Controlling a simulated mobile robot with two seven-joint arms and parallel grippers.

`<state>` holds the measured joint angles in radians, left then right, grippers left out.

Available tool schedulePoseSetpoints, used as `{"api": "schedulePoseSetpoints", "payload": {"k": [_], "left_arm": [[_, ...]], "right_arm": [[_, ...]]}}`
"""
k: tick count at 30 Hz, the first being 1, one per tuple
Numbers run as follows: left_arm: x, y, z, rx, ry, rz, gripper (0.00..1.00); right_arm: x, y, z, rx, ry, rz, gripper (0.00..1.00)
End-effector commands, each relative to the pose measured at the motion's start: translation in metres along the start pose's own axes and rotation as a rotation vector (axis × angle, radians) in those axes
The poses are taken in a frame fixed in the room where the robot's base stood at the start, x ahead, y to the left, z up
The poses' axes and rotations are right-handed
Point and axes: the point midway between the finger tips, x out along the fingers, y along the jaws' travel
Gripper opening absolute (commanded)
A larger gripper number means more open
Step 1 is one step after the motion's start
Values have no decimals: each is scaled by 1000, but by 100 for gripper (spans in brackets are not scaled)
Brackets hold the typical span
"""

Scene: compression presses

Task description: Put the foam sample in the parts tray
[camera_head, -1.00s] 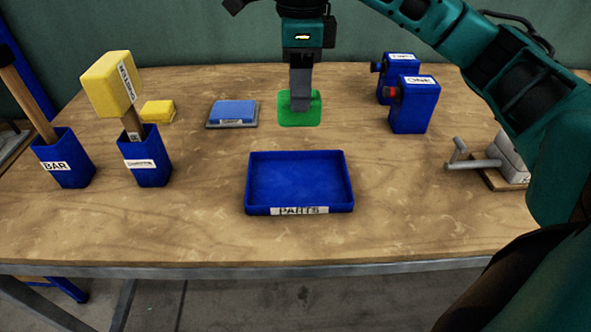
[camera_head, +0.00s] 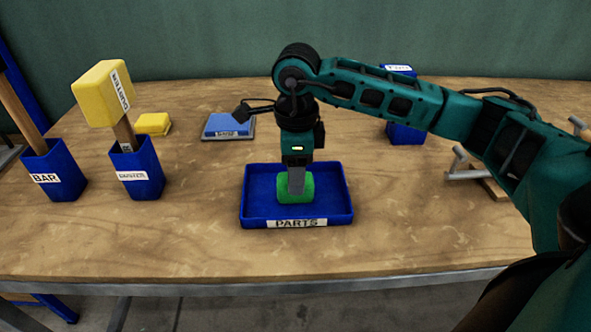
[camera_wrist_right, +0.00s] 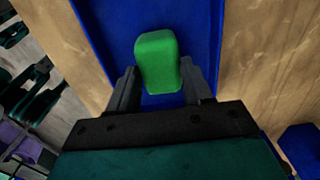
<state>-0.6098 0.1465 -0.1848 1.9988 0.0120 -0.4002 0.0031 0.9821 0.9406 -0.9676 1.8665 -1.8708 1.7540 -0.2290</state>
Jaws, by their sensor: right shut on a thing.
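The foam sample is a bright green block (camera_head: 295,191) with rounded edges. My right gripper (camera_head: 297,182) is shut on it from above, fingers pointing down. The block is within the outline of the parts tray (camera_head: 297,223), a shallow blue tray labelled PARTS. I cannot tell whether the block touches the tray floor. In the right wrist view the green block (camera_wrist_right: 158,62) sits between the two grey fingers, with the blue tray floor (camera_wrist_right: 190,18) behind it. My left gripper is not in view.
At left stand a blue BAR holder (camera_head: 55,172) and another blue holder (camera_head: 137,170) with a yellow-headed tool. A yellow block (camera_head: 153,123) and a blue pad (camera_head: 222,125) lie behind. Blue boxes (camera_head: 405,133) and a metal-handled device (camera_head: 470,170) are at right. Table beside the tray is clear.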

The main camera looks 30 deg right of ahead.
Motion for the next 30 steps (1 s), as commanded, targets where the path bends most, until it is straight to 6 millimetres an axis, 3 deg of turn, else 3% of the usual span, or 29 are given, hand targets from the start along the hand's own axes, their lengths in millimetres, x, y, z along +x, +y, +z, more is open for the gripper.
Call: {"api": "schedulePoseSetpoints", "payload": {"k": [9, 10, 17, 25, 30], "left_arm": [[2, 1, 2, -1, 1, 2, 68], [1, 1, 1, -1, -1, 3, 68], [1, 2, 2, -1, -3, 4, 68], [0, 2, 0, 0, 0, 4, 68], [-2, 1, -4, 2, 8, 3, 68]], "right_arm": [[4, 0, 0, 1, 0, -1, 21], [3, 0, 0, 1, 0, -1, 53], [2, 0, 0, 1, 0, -1, 75], [1, 0, 0, 1, 0, -1, 75], [-16, -1, 1, 1, -2, -4, 75]]}}
